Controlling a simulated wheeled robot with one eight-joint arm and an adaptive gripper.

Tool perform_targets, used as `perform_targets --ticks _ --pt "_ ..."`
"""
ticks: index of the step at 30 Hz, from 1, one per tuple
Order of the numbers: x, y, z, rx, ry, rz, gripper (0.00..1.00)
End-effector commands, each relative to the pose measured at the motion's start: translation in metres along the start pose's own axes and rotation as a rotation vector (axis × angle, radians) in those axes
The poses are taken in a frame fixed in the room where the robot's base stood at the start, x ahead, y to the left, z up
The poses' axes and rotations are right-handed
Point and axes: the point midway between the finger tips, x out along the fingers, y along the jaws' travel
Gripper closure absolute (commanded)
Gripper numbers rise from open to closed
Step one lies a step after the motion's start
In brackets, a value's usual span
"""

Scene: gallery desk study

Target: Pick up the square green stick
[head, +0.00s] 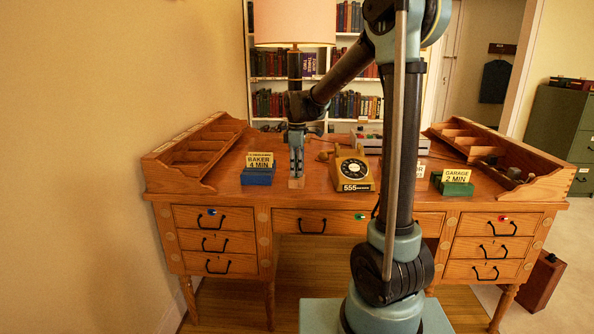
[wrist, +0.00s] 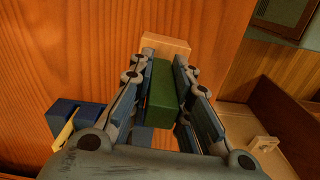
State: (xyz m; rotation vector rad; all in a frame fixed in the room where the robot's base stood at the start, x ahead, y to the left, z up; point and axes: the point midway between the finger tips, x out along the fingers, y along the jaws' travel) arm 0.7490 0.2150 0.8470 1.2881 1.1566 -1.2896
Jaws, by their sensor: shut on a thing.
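My gripper (head: 297,168) points down over the desk top, between the blue card holder and the yellow telephone. In the wrist view my gripper (wrist: 165,68) is shut on the square green stick (wrist: 161,98), with a blue-padded finger on each side of it. The stick lies lengthwise between the fingers. A pale wooden block (wrist: 166,46) shows at its far end, just past the fingertips. The head view shows this pale block (head: 296,183) right under the fingers, at the desk top. I cannot tell whether it is joined to the stick or whether it touches the desk.
The blue holder (head: 258,177) with the BAKER card stands close left of my gripper. The yellow telephone (head: 353,172) is close on the right. A green holder (head: 456,187) with the GARAGE card stands farther right. Wooden organisers flank the desk, and a lamp (head: 295,25) rises behind.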

Motion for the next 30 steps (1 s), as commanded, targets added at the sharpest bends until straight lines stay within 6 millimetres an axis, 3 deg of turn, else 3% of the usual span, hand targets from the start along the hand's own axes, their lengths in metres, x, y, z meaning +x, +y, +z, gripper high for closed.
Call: perform_targets --ticks 5,18,24,30 --pt "-0.014 0.000 0.000 0.000 0.000 0.000 1.00" --pt "-0.084 0.000 0.000 0.000 0.000 0.000 1.00" --pt "-0.098 0.000 0.000 0.000 0.000 0.000 1.00" --pt "-0.100 0.000 0.000 0.000 0.000 0.000 1.00"
